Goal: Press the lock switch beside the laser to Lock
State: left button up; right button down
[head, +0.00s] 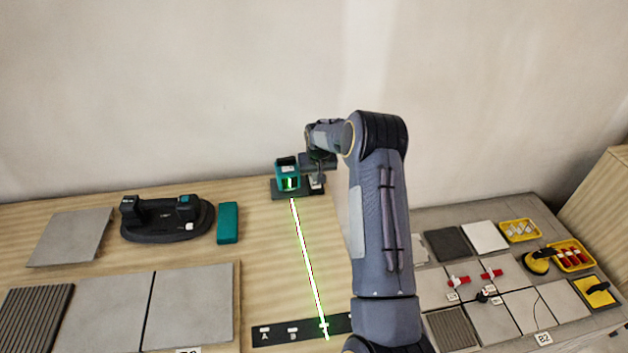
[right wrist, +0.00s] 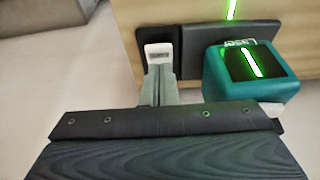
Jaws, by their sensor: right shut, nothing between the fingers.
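The teal laser (head: 287,172) stands on a black base plate (head: 284,194) at the back of the wooden bench, casting a green line forward. The laser (right wrist: 243,80) also shows in the right wrist view, on the right. A white lock switch (right wrist: 158,49) sits on the plate beside it. My right gripper (right wrist: 160,75) is shut and empty, with its fingertips close to the switch and partly covering it. I cannot tell whether they touch, or which way the switch is set. In the head view my right gripper (head: 317,178) is just right of the laser. My left gripper is out of view.
A black suction lifter (head: 165,218) and a teal case (head: 228,223) lie left of the laser. Grey tiles (head: 195,305) lie front left. A black strip marked with letters (head: 268,335) crosses the green line. Tiles and yellow trays (head: 520,230) fill the right bench.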

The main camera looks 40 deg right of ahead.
aim_at(316, 185)
jog(key=shift+f+b, duration=0.75)
jog(key=shift+f, duration=0.25)
dwell(0.7)
jog(key=shift+r, duration=0.1)
jog(key=shift+r+p, duration=1.6)
jog(key=shift+r, duration=1.9)
